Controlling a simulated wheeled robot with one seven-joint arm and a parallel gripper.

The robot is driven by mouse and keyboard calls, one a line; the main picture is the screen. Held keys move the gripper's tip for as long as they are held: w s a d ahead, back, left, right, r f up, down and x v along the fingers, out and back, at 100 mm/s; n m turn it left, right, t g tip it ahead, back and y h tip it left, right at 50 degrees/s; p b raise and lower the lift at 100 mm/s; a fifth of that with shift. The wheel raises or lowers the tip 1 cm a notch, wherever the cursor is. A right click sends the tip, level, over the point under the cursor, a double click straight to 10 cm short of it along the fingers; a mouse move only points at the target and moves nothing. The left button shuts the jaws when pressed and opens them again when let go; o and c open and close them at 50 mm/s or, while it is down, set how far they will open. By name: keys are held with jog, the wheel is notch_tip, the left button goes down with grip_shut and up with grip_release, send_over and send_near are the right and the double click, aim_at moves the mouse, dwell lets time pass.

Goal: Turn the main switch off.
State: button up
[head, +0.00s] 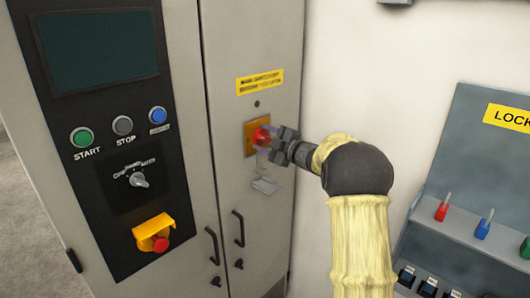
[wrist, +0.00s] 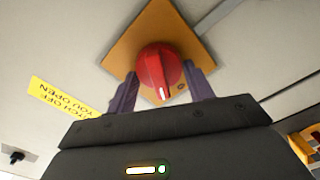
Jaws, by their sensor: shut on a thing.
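The main switch is a red rotary knob (head: 261,136) on a yellow-orange square plate (head: 249,140), on the right door of the grey cabinet. In the wrist view the red knob (wrist: 160,72) with a white mark shows in front of its plate (wrist: 125,45), which looks turned in the picture. My gripper (head: 266,143) is at the knob, with one finger on each side of it. In the wrist view my gripper (wrist: 162,85) is shut on the knob. The contact surfaces of the fingers are partly hidden.
A yellow warning label (head: 260,82) is above the switch. Door handles (head: 239,228) are below. The left door has a screen, START and STOP buttons, a selector (head: 139,180) and a red emergency button (head: 159,243). A lockout board (head: 490,170) with padlocks stands at the right.

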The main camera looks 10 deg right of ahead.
jog(key=n+b, duration=0.1)
jog(key=b, duration=0.1)
jog(key=f+n+b, duration=0.1)
jog(key=n+b, duration=0.1)
jog(key=shift+n+b, duration=0.3)
jog(key=shift+b, duration=0.1)
jog(key=n+b, duration=0.2)
jog(key=shift+r+b, duration=0.2)
jog(key=shift+b, duration=0.1)
jog(key=shift+r+n, duration=0.1)
jog(key=shift+n, duration=0.2)
jog(key=o, duration=1)
jog(key=shift+c, duration=0.2)
jog(key=b+v, duration=0.3)
jog(key=v, duration=1.4)
jog(key=shift+s, duration=0.15)
